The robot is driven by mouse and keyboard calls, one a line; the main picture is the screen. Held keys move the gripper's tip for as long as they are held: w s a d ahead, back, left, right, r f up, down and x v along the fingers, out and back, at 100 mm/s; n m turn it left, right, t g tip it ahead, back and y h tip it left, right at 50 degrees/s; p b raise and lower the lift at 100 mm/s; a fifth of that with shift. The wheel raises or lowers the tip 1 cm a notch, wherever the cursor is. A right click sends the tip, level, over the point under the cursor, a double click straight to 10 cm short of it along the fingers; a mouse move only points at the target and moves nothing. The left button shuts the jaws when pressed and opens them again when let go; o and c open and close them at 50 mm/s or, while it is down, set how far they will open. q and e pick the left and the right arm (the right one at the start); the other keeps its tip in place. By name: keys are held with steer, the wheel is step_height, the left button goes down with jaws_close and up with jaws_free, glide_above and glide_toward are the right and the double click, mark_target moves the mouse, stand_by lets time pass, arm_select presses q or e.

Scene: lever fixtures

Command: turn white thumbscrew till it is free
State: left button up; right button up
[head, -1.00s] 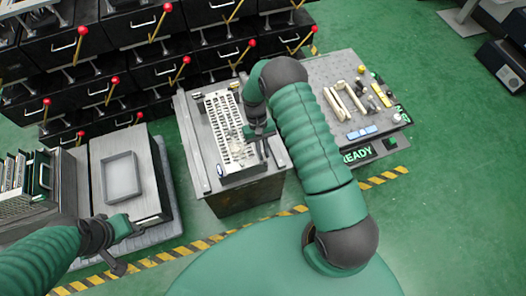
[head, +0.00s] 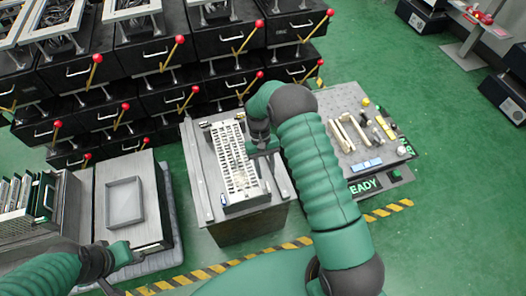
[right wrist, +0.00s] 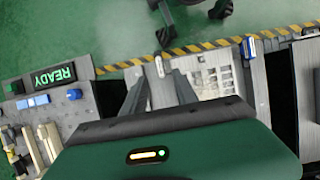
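A small pale upright piece (right wrist: 159,66) shows between and beyond my right fingertips in the right wrist view. It may be the white thumbscrew, but it is too small to be sure. In the head view I cannot make out the thumbscrew for certain. The grey fixture block (head: 197,178) carries a white slotted rack (head: 236,160). My right gripper (head: 264,162) is over the block's right side, beside the rack. Its two fingers are apart in the right wrist view (right wrist: 160,92), with nothing visibly clamped. My left gripper (head: 122,262) is at lower left, near the grey tray; its opening is unclear.
A bench plate (head: 345,100) with small parts and a lit READY sign (head: 365,186) stands to the right. A shallow grey tray (head: 125,203) and a box of binders (head: 30,205) are left. Black drawers with red-knobbed levers (head: 180,40) fill the back.

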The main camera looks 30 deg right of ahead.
steer(key=v, duration=1)
steer(key=shift+w+r+p, duration=0.25)
steer(key=shift+r+p, duration=0.05)
steer(key=s+a+r+n+t+p, duration=0.1)
steer(key=s+a+r+p, duration=0.1)
steer(key=r, duration=0.3)
steer(key=s+a+r+t+p, duration=0.2)
steer(key=r+p, duration=0.1)
steer(key=r, duration=0.2)
steer(key=s+a+r+n+t+h+p, duration=0.1)
steer(key=s+a+r+t+p, duration=0.2)
steer(key=s, duration=0.8)
step_height(320, 180, up, 3)
steer(key=shift+s+a+r+n+t, duration=0.2)
steer(key=shift+s+a+n+t, duration=0.15)
steer(key=shift+a, duration=0.75)
steer(key=shift+s+a, duration=0.15)
